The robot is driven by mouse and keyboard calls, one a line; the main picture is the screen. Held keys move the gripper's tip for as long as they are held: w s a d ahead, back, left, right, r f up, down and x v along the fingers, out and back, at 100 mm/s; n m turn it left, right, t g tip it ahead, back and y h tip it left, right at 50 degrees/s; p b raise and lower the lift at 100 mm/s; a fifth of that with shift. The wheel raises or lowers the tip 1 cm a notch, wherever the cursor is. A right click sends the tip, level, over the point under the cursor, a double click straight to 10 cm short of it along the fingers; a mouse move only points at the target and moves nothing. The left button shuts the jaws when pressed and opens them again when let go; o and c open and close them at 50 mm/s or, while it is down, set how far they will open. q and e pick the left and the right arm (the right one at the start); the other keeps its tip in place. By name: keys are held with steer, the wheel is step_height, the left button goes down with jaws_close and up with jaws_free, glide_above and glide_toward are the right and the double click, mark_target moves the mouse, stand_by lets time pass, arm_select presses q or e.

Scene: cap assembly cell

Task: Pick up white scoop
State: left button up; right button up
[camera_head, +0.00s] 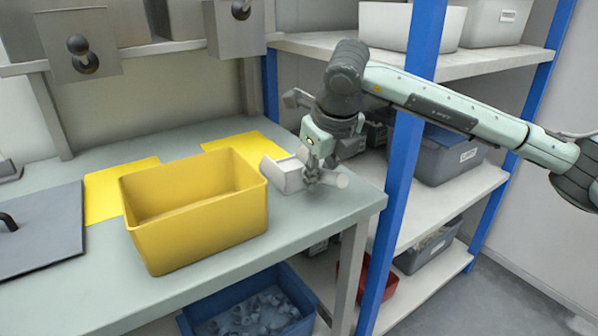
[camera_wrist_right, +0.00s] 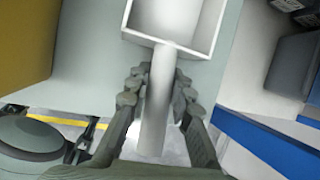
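The white scoop (camera_head: 284,175) is at the right end of the grey table, beside the yellow bin. Its box-shaped bowl points left and its round handle (camera_head: 342,180) points right. In the right wrist view the bowl (camera_wrist_right: 172,22) is at the top and the handle (camera_wrist_right: 156,100) runs down between the fingers. My right gripper (camera_head: 318,172) comes down from above over the handle. Its fingers (camera_wrist_right: 160,88) press close on both sides of the handle and look shut on it. I cannot tell whether the scoop touches the table. My left gripper is not in view.
An open yellow bin (camera_head: 195,225) stands left of the scoop, with yellow mats (camera_head: 118,190) behind it. A blue shelf post (camera_head: 405,170) rises close to the table's right edge. A blue crate (camera_head: 250,312) with clear parts is below. The table's front strip is clear.

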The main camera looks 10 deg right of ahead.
jaws_close()
step_height(320, 180, up, 10)
steer(key=shift+r, duration=0.1)
stand_by(0.4)
stand_by(0.8)
